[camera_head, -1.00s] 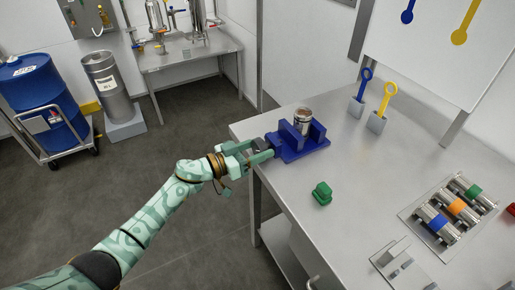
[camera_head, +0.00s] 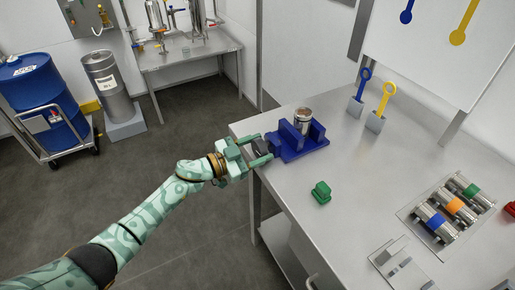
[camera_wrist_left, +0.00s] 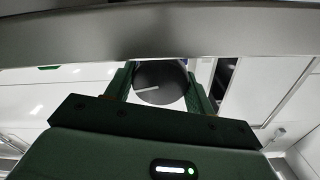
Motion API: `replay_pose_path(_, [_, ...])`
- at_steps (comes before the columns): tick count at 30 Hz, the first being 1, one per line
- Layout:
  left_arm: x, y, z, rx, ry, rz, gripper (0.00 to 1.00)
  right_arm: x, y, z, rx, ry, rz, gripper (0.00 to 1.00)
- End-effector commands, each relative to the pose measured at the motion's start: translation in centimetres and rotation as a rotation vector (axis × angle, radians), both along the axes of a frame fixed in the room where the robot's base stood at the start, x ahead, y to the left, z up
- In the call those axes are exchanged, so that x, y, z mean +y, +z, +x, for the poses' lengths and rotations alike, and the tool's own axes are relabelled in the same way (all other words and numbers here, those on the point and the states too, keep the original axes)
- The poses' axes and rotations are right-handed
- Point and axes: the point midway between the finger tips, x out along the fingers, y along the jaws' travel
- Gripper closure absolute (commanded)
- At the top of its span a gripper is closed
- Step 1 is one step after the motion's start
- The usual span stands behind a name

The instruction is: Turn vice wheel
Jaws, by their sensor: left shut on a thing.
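A blue vice (camera_head: 296,145) stands on the steel table near its left edge, with a metal cylinder (camera_head: 303,117) upright between its jaws. The dark round vice wheel (camera_head: 260,149) is at the vice's left side. My left gripper (camera_head: 262,149) is at the wheel, one finger on each side. In the left wrist view the wheel (camera_wrist_left: 160,80) shows as a dark disc with a pale, slightly slanted line, and my left fingers (camera_wrist_left: 160,88) are shut on it. The right gripper is not in view.
A small green block (camera_head: 320,192) lies on the steel table (camera_head: 350,165) in front of the vice. Blue (camera_head: 361,90) and yellow (camera_head: 383,105) ring-topped tools stand in holders behind. A rack (camera_head: 440,232) with coloured cylinders is at the right.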

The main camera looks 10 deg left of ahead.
Motion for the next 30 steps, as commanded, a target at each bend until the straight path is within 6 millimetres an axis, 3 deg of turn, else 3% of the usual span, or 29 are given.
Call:
replay_pose_path(10, [0.0,0.0,0.0,-0.003,0.0,0.003,0.69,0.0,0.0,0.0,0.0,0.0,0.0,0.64])
replay_pose_path(11, [0.1,0.0,0.0,-0.003,0.0,0.003,0.38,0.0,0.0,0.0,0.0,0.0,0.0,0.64])
replay_pose_path(12, [0.0,0.0,0.0,-0.003,0.0,0.003,0.27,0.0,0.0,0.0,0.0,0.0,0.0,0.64])
replay_pose_path(13, [0.0,0.0,0.0,-0.002,0.0,0.003,0.24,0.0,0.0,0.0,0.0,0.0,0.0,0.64])
replay_pose_path(23, [0.4,0.0,-0.2,-0.001,0.001,0.003,0.24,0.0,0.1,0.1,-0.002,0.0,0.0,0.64])
replay_pose_path(30, [4.1,0.2,-2.9,0.0,0.002,0.004,0.24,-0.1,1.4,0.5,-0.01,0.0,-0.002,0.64])
